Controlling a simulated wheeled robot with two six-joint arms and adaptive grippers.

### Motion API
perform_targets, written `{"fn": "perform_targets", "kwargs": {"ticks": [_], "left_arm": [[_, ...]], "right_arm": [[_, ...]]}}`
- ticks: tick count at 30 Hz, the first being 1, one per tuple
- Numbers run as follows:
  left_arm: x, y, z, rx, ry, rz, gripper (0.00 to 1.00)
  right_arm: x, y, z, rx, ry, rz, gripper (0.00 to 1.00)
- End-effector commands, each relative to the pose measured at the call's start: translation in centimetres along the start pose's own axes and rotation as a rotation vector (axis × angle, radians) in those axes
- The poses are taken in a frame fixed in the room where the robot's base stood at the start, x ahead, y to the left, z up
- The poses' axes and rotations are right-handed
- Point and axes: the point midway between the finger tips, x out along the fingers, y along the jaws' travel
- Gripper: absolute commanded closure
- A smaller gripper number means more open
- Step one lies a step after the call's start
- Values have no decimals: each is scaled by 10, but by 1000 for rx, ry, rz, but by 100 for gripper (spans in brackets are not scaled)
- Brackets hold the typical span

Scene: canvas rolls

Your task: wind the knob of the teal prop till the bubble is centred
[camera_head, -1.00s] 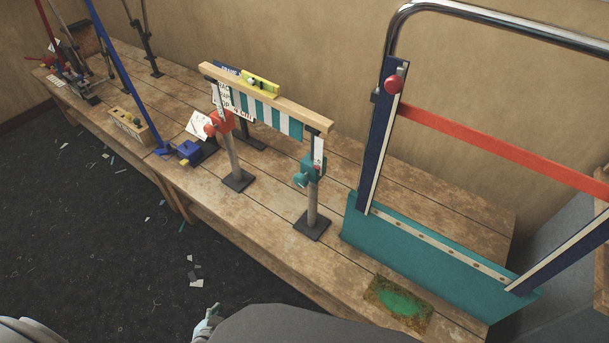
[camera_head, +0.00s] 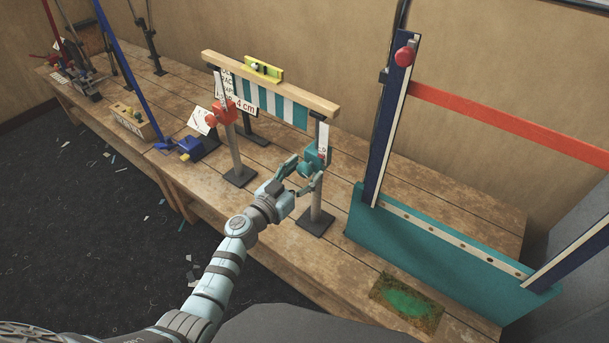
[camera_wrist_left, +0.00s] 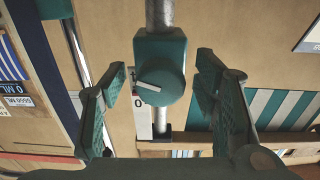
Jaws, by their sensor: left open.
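The teal prop (camera_head: 316,160) stands upright on a dark base plate under the right end of a wooden beam (camera_head: 310,97). A yellow level (camera_head: 263,69) lies on the beam; its bubble is too small to make out. The left gripper (camera_head: 304,182) is at the teal prop's near side. In the left wrist view the round teal knob (camera_wrist_left: 158,82) with a white mark sits between the two spread fingers (camera_wrist_left: 158,110), with a gap on both sides. An orange-red prop (camera_head: 226,108) stands under the beam's left part. The right gripper is not in view.
A teal trough with dark blue uprights (camera_head: 440,255) and a red bar stands right of the prop. A green-stained mat (camera_head: 407,300) lies at the front edge. A blue clamp-like tool (camera_head: 194,147) and a wooden block (camera_head: 135,120) are to the left.

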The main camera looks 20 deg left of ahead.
Motion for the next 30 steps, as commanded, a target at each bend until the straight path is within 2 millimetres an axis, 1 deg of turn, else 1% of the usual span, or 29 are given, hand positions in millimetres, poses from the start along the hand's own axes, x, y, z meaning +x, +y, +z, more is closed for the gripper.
{"fn": "perform_targets", "kwargs": {"ticks": [3, 9, 10, 18, 19, 25, 30], "left_arm": [[6, 0, 0, 0, 0, 0, 44], [6, 0, -1, 0, 0, 0, 44], [6, 0, -1, 0, 0, 0, 46], [6, 0, -1, 0, 0, 0, 89], [6, 0, -1, 0, 0, 0, 93], [6, 0, -1, 9, 0, 0, 93], [6, 0, -1, 55, -1, -1, 93]], "right_arm": [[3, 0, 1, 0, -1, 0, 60], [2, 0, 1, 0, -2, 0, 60], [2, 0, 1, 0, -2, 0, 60], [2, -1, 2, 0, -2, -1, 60], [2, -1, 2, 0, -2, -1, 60], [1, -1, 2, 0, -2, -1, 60], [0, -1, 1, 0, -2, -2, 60]]}}
